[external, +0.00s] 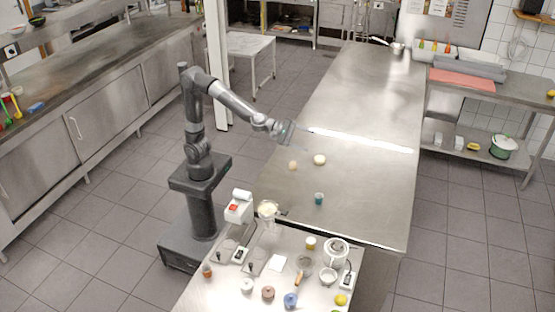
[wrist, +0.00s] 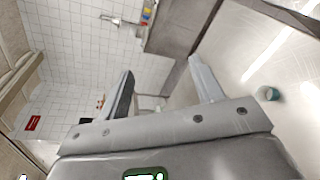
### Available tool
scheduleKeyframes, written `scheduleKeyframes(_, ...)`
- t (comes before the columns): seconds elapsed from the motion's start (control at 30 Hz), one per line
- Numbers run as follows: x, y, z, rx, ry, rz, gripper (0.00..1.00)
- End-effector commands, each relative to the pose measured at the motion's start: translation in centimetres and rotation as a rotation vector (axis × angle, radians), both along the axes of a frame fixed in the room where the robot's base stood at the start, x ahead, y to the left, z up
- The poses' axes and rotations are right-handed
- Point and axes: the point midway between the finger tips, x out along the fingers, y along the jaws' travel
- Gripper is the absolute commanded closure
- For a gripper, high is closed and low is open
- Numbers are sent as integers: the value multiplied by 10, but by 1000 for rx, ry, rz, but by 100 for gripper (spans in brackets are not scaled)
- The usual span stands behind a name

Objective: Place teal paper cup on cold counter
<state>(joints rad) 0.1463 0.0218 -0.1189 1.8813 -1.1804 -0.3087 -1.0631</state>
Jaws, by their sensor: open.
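The teal paper cup (external: 319,198) stands on the long steel counter (external: 350,115), near its front end. It also shows at the right in the wrist view (wrist: 268,93), outside the fingers. My gripper (external: 303,144) is above the counter's left side, farther back than the cup and apart from it. In the wrist view my gripper (wrist: 165,85) has its two fingers spread with nothing between them. The frames do not label which surface is the cold counter.
A pale round item (external: 319,159) and a small peach-coloured item (external: 293,165) sit on the counter near my gripper. The front table (external: 215,290) is crowded with bowls, jars and scales. A pan (external: 397,47) stands at the counter's far end. The counter's middle is mostly clear.

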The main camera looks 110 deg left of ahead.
Motion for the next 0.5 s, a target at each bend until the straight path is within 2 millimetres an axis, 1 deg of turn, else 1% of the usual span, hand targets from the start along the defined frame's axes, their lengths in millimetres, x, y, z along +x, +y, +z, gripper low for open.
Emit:
scheduleKeyframes(0.03,-21,1,7,116,3,-80,40)
scheduleKeyframes(0.07,-33,-1,8,195,8,-133,40)
scheduleKeyframes(0.1,-50,-1,7,300,18,-203,40)
scheduleKeyframes(0.17,-76,-1,3,458,37,-304,40)
scheduleKeyframes(0.2,-95,0,-2,564,51,-371,40)
scheduleKeyframes(0.23,-109,1,-7,643,64,-421,40)
scheduleKeyframes(0.37,-175,14,-37,976,137,-636,40)
scheduleKeyframes(0.4,-196,20,-49,1075,164,-703,40)
scheduleKeyframes(0.47,-228,31,-68,1218,211,-806,40)
scheduleKeyframes(0.5,-250,40,-81,1309,246,-873,40)
